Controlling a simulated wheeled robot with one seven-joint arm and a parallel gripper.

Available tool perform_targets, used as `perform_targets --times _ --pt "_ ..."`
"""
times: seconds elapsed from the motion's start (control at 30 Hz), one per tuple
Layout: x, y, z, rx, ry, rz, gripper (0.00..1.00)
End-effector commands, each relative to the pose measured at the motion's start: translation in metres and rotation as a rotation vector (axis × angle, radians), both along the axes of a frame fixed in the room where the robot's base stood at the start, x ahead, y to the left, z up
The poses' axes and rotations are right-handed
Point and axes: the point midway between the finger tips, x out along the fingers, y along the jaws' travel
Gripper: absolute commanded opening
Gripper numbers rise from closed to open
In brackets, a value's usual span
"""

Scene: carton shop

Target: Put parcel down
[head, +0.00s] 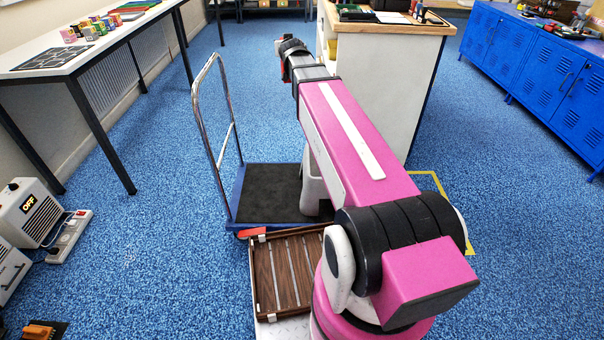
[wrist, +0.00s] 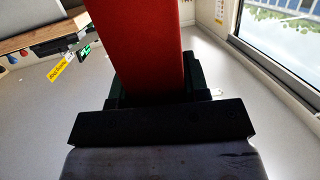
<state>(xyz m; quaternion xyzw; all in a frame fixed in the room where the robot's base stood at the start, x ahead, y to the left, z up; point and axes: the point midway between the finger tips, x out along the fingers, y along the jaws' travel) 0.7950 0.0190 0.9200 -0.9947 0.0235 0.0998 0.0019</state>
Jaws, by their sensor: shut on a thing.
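A red parcel (wrist: 138,45) fills the upper middle of the wrist view and runs out of its top edge. My gripper (wrist: 155,92) is shut on its near end, with dark jaws showing on both sides. In the head view my arm reaches forward, away from the camera, over the flatbed trolley (head: 265,185). The wrist end of the arm is in the top middle, and the gripper and parcel cannot be made out clearly there. My arm hides the right part of the trolley's deck; the visible part is black and bare.
A slatted wooden tray (head: 285,275) lies in front of the trolley. A metal handle (head: 205,140) rises at the trolley's left. A wood-topped cabinet (head: 375,90) stands beyond the arm. A white table (head: 95,50) with small blocks is left, blue lockers (head: 540,75) right. Blue floor between is open.

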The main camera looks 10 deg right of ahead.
Motion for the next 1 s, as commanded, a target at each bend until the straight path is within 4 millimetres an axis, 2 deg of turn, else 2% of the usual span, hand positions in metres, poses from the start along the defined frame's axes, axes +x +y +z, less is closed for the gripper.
perform_targets --times 0.03,0.37,0.57,0.87,1.0 --pt "0.004 0.004 -0.012 -0.003 0.003 -0.006 0.00" --pt "0.018 0.020 -0.078 -0.004 0.004 -0.076 0.00" --pt "0.026 0.031 -0.125 -0.005 0.005 -0.136 0.00" --pt "0.034 0.052 -0.218 -0.004 0.004 -0.275 0.00" --pt "0.035 0.064 -0.271 -0.004 0.003 -0.358 0.00"
